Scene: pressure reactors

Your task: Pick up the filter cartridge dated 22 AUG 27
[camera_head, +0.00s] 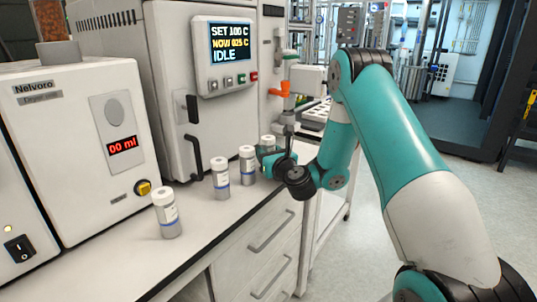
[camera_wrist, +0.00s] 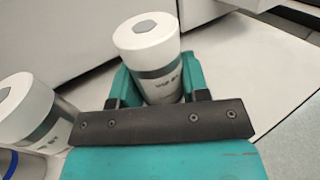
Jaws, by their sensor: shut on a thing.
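Several white filter cartridges with grey bases and small labels stand in a row along the bench: a front one (camera_head: 167,212), a second (camera_head: 220,178), a third (camera_head: 247,165) and a far one (camera_head: 268,142). My gripper (camera_head: 268,156) is at the far one and hides its lower part. In the wrist view, my gripper (camera_wrist: 157,82) is shut on this cartridge (camera_wrist: 148,42), one finger on each side. Its label shows but is too blurred to read the date. I cannot tell whether it still touches the bench. A neighbouring cartridge (camera_wrist: 25,105) stands close at left.
Behind the row are a white Nelvoro unit (camera_head: 75,140) reading 00 ml and a cabinet with a display (camera_head: 230,45) reading IDLE. The bench top (camera_head: 125,262) is clear in front.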

